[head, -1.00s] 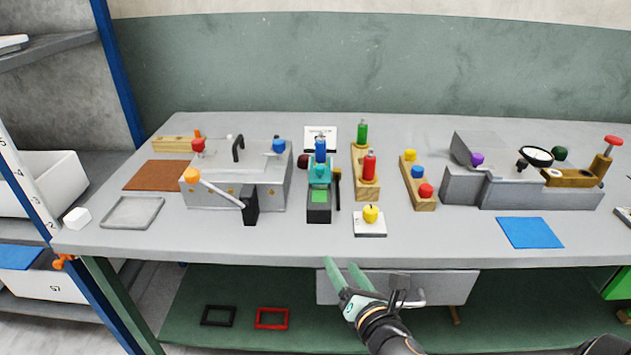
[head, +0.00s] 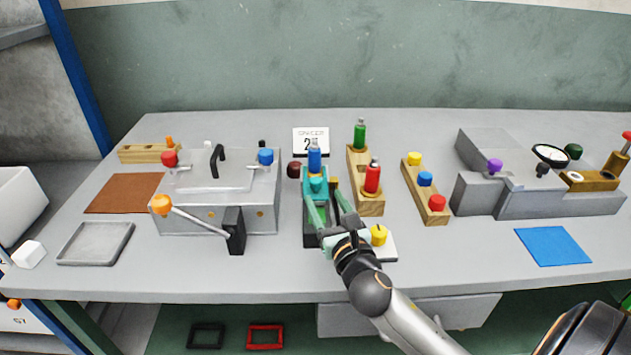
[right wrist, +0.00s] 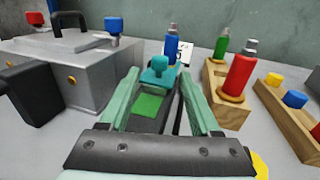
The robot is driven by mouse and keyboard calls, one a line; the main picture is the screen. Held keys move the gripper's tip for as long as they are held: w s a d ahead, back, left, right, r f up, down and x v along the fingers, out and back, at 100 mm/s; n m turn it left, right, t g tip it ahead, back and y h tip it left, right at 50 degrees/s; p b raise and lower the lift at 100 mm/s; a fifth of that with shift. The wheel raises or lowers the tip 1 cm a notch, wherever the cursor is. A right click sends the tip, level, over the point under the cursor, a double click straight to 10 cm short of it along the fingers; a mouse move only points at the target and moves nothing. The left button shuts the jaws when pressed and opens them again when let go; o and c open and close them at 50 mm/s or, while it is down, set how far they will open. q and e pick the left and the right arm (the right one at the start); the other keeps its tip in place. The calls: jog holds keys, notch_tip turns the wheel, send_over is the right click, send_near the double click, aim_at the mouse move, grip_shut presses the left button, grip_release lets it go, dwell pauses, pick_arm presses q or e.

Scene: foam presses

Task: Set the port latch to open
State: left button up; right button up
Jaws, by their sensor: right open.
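The small station at the table's middle has a dark base with a green square pad (right wrist: 148,105) and a teal block (right wrist: 158,72) with a round knob. A blue bottle (head: 314,158) stands at its back. No part is labelled as the port latch, and I cannot tell which one it is. My right gripper (head: 322,186) is open and reaches over the station from the front. In the right wrist view its two green fingers (right wrist: 158,82) lie on either side of the pad, pointing at the teal block. I cannot tell whether they touch it. My left gripper is not in view.
Left stands a grey press box (head: 190,218) with an orange-knobbed lever (head: 162,204). Right are a wooden rack (head: 366,203) with green and red bottles and a wooden block (head: 422,207) with coloured knobs. A yellow knob (head: 379,235) on a white plate is beside my gripper.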

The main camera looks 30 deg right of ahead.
aim_at(317, 186)
jog(key=x, duration=0.7)
jog(key=shift+c, duration=0.2)
grip_shut()
dwell(1.2)
